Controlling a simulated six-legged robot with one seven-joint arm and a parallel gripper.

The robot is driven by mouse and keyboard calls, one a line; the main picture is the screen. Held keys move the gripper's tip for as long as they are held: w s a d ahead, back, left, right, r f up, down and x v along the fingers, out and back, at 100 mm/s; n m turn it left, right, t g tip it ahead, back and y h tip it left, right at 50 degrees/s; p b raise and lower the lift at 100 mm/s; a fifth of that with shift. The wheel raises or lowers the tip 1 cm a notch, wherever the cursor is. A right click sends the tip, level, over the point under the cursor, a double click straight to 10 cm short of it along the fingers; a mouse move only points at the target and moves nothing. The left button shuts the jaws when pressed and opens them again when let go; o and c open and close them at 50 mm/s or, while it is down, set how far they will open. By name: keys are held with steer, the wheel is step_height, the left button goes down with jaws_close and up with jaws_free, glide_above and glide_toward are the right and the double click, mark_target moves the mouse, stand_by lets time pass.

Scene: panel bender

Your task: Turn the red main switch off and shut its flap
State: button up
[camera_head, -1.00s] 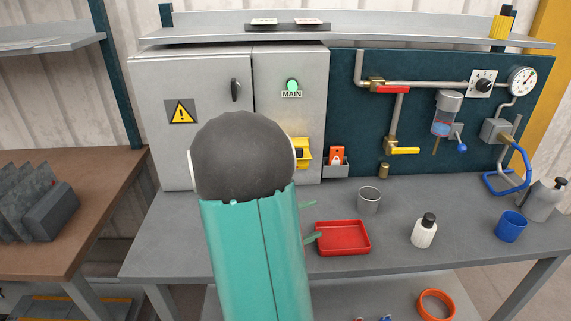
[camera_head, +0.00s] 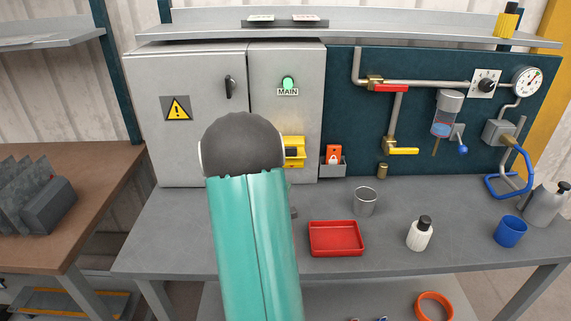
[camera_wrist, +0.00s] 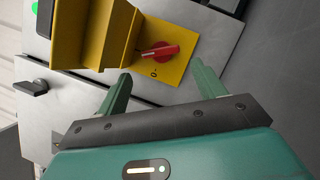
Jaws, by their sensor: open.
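The red main switch (camera_wrist: 160,51) is a knob on a yellow plate (camera_wrist: 195,45) in the wrist view. Its grip lies roughly sideways in that picture, and a 0 mark shows beside it. The yellow flap (camera_wrist: 92,38) stands open, sticking out on the left of the knob there. In the head view the yellow switch housing (camera_head: 294,152) is on the grey cabinet below the MAIN label, partly behind my arm. My gripper (camera_wrist: 162,76) is open and empty, its two fingers short of the knob, one either side. The gripper is mostly hidden in the head view.
The cabinet has a green lamp (camera_head: 288,83) and a black door handle (camera_head: 231,87). A pocket with an orange item (camera_head: 333,156) hangs just right of the switch. On the bench are a red tray (camera_head: 336,238), a metal cup (camera_head: 365,201) and a white bottle (camera_head: 420,233).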

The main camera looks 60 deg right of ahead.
steer(key=x, duration=0.7)
steer(key=shift+d, duration=0.25)
steer(key=shift+w, duration=0.15)
steer(key=c, duration=0.7)
